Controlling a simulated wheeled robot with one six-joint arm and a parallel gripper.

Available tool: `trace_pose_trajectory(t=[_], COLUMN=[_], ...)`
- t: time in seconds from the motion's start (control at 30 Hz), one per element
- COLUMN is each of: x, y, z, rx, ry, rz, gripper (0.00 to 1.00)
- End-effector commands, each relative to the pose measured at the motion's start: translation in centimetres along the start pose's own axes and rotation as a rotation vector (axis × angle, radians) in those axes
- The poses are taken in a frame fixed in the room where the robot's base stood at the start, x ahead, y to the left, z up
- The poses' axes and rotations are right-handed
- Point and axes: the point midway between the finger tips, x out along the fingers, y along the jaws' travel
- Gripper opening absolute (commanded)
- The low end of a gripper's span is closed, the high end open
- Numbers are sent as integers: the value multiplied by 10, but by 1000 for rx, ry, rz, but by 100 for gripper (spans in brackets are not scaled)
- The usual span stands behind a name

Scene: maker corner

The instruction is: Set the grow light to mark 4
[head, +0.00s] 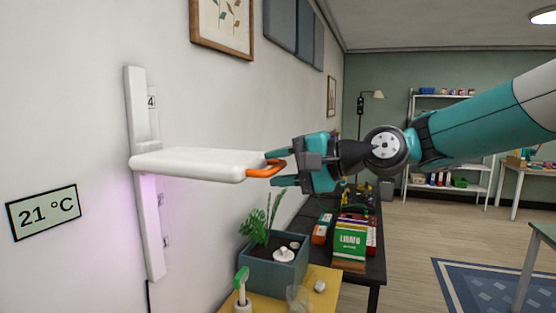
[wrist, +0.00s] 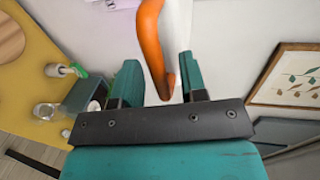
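The grow light (head: 195,163) is a white horizontal panel on a white vertical wall rail (head: 153,235), with a purple glow below it. The mark 4 label (head: 151,101) shows on the rail above the panel. Smaller tags below the panel are unreadable. An orange handle (head: 262,171) sticks out from the panel's near end; it also shows in the wrist view (wrist: 152,38). My gripper (head: 272,168) is at the handle's end, with one finger above and one below. In the wrist view my gripper (wrist: 158,68) is open, with the handle between its fingers and gaps visible.
Below stand a planter (head: 275,272) with a green plant and a yellow table (head: 325,285) with small items. A picture frame (head: 222,25) hangs above. The floor at right is mostly clear.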

Motion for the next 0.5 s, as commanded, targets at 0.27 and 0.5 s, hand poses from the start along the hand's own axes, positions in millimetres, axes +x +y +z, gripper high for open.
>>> trace_pose_trajectory(t=[0.27,0.5], x=[4,4], y=[0,0], z=[0,0], rx=[-1,-1], ry=[0,0], rz=[0,0], gripper=[39,0])
